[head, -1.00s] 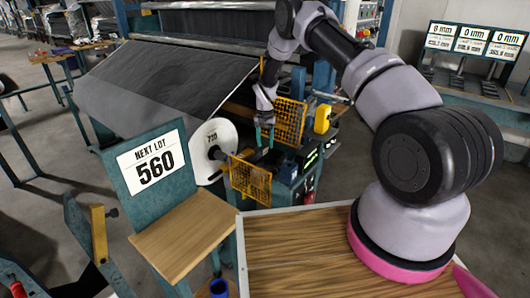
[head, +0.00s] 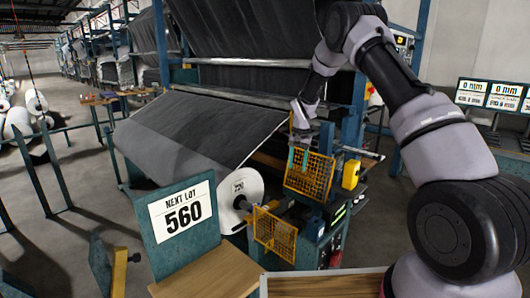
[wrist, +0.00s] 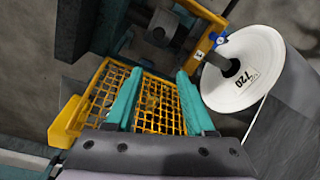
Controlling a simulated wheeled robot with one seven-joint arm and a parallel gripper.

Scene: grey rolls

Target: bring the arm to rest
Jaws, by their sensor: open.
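My gripper (head: 298,157) is open and empty. In the head view it is at the end of my extended arm, by the upper left of a yellow mesh guard (head: 317,180). In the wrist view its two teal fingers (wrist: 157,84) stand apart with nothing between them, and yellow mesh (wrist: 157,112) shows behind them. I cannot tell how far the fingers are from the mesh. A white roll end marked 720 (wrist: 243,78) is to the right of the fingers; the roll also shows in the head view (head: 240,188).
A second mesh guard (head: 275,237) stands lower, beside the roll. Dark fabric (head: 190,130) slopes down at the left. A sign reading NEXT LOT 560 (head: 182,215) stands in front on a wooden-topped stand (head: 207,277). Displays (head: 487,94) stand at the right.

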